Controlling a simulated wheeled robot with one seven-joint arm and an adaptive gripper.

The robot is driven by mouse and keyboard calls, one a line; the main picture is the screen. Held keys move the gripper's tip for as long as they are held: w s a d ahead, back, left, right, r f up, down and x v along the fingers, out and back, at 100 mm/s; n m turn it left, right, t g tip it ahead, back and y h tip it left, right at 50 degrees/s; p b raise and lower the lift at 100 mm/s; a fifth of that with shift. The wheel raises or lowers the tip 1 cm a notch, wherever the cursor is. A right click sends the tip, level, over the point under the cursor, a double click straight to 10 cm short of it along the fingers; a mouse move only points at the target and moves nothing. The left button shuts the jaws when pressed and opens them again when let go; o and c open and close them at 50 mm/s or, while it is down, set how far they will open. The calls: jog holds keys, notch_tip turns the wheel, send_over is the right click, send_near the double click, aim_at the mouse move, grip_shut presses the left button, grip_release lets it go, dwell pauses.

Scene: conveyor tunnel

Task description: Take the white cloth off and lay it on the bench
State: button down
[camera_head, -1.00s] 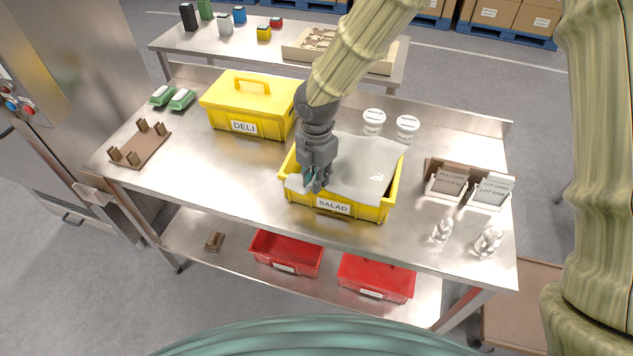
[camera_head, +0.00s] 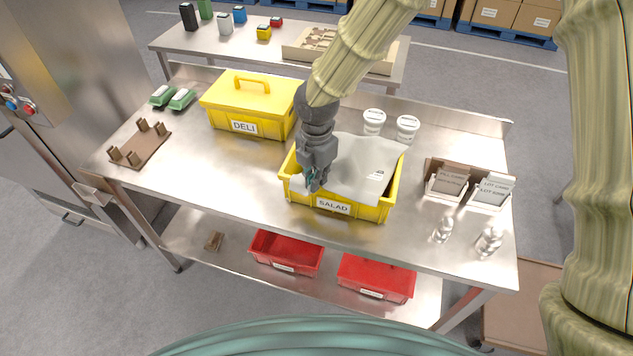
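The white cloth (camera_head: 362,168) lies over the yellow SALAD crate (camera_head: 383,213) on the steel bench (camera_head: 235,185). It covers the middle and right of the crate's opening, and the left rim is bare. My gripper (camera_head: 313,184) points down at the crate's front left corner, at the cloth's left edge. Its fingers look closed together on the edge of the cloth, though the fingertips are small and partly hidden. The contents of the crate are hidden.
A lidded yellow DELI box (camera_head: 222,115) stands behind left. Two white tubs (camera_head: 407,128) stand behind the crate; card holders (camera_head: 468,187) and clear bottles (camera_head: 443,229) are at right. A brown rack (camera_head: 140,145) is at left. Bench is clear left of the crate.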

jog(key=shift+s+f, duration=0.25)
jog(key=shift+f, duration=0.15)
notch_tip(320, 180, up, 12)
jog(key=p, duration=1.1)
jog(key=shift+w+r, duration=0.2)
jog(key=shift+w, duration=0.2)
notch_tip(320, 180, up, 18)
dwell(0.4)
jog(key=w+a+f, duration=0.4)
jog(key=w+a, duration=0.2)
jog(key=a, duration=0.4)
jog(key=w+a+f, duration=0.5)
jog(key=w+a, duration=0.1)
jog(key=a, duration=0.4)
jog(key=w+a+f, duration=0.5)
jog(key=w+a, duration=0.1)
jog(key=a, duration=0.4)
jog(key=shift+w+f, duration=0.15)
jog(key=shift+w, duration=0.25)
